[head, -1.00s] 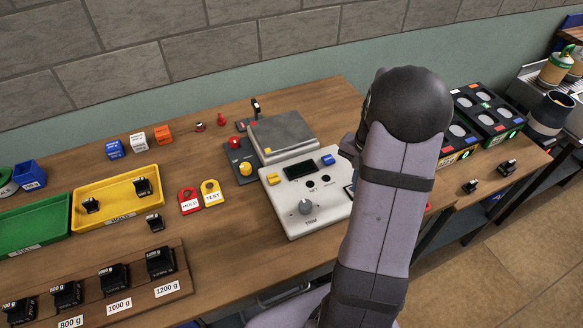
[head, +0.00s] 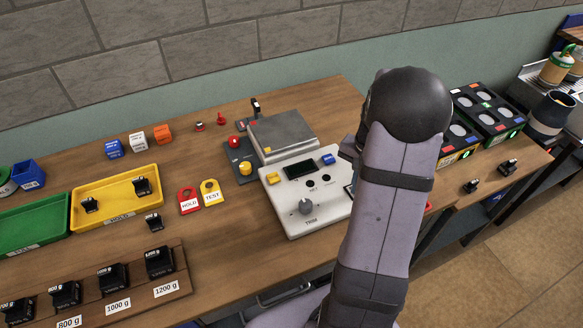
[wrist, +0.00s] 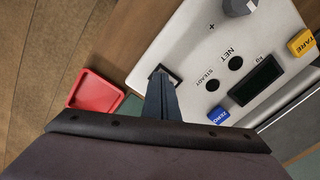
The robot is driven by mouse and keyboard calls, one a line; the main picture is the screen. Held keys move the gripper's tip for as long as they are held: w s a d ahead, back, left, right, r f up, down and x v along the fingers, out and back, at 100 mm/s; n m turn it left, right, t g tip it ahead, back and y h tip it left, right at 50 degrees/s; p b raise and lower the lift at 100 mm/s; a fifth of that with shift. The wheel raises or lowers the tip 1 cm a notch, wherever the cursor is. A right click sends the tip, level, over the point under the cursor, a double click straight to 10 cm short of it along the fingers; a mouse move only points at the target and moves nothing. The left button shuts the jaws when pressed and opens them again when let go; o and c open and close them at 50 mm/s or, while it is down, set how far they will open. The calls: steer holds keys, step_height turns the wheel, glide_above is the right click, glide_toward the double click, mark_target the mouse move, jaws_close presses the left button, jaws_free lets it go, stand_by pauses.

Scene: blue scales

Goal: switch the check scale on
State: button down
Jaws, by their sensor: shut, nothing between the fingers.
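The check scale has a white control panel (head: 325,212) and a grey weighing plate (head: 283,133) behind it. Its display (head: 300,170) is dark; it is dark in the wrist view (wrist: 257,80) too. The panel has a yellow TARE button (wrist: 301,42), a blue ZERO button (wrist: 218,116) and a grey TRIM knob (head: 306,206). In the wrist view, a black-framed switch (wrist: 171,69) sits near the panel's edge. My gripper (wrist: 161,76) is shut and empty, its tips over the switch and partly hiding it. I cannot tell whether they touch. My arm hides the gripper in the head view.
A red tray (wrist: 95,92) lies beside the panel. Left of the scale are red HOLD (head: 189,200) and yellow TEST (head: 211,192) tags, and a yellow tray (head: 110,190) with black weights. Black units (head: 485,115) stand to the right. Bare wood lies left of the panel.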

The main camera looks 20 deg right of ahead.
steer(key=shift+s+f, duration=0.1)
steer(key=shift+f, duration=0.25)
steer(key=shift+r, duration=0.15)
step_height(320, 180, up, 7)
steer(key=p, duration=0.6)
stand_by(0.4)
stand_by(0.4)
